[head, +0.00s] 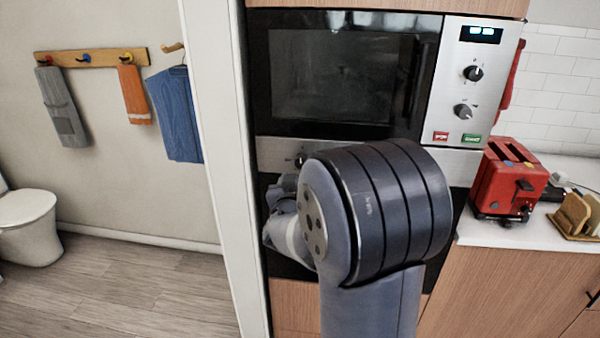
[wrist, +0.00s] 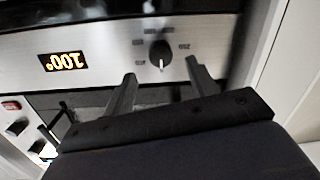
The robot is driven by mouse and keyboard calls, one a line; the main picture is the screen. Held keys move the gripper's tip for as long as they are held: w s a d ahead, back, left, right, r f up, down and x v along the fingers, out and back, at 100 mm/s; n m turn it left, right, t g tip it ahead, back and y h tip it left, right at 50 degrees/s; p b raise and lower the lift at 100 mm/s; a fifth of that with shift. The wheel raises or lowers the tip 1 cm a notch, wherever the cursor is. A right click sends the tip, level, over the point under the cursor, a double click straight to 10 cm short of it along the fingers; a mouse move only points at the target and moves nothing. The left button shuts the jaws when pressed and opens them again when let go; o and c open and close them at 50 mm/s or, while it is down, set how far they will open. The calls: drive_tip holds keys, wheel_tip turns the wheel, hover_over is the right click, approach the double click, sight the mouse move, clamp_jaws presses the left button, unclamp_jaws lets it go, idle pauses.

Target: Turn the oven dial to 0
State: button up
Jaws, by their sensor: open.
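The oven dial (wrist: 160,55) is a round black knob with a white pointer mark, on a silver panel in the wrist view. Its mark points toward the bottom of that view. Small printed labels around it are hard to read. An orange display (wrist: 63,62) on the same panel appears upside down and seems to read 100°. My gripper (wrist: 160,68) is open, with one finger on each side below the dial; whether either finger touches it I cannot tell.
A microwave (head: 340,75) with two knobs sits above the oven panel. A red toaster (head: 508,180) stands on the white counter (head: 490,232) at right. A white wall edge (head: 222,150) rises close to the oven's left side. Open floor (head: 150,285) lies farther left.

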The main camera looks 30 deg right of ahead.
drive_tip(key=v, duration=0.5)
drive_tip(key=shift+w, duration=0.15)
drive_tip(key=p+x, duration=0.1)
drive_tip(key=x, duration=0.9)
drive_tip(key=shift+w+d, duration=0.3)
drive_tip(key=shift+s+a, duration=0.1)
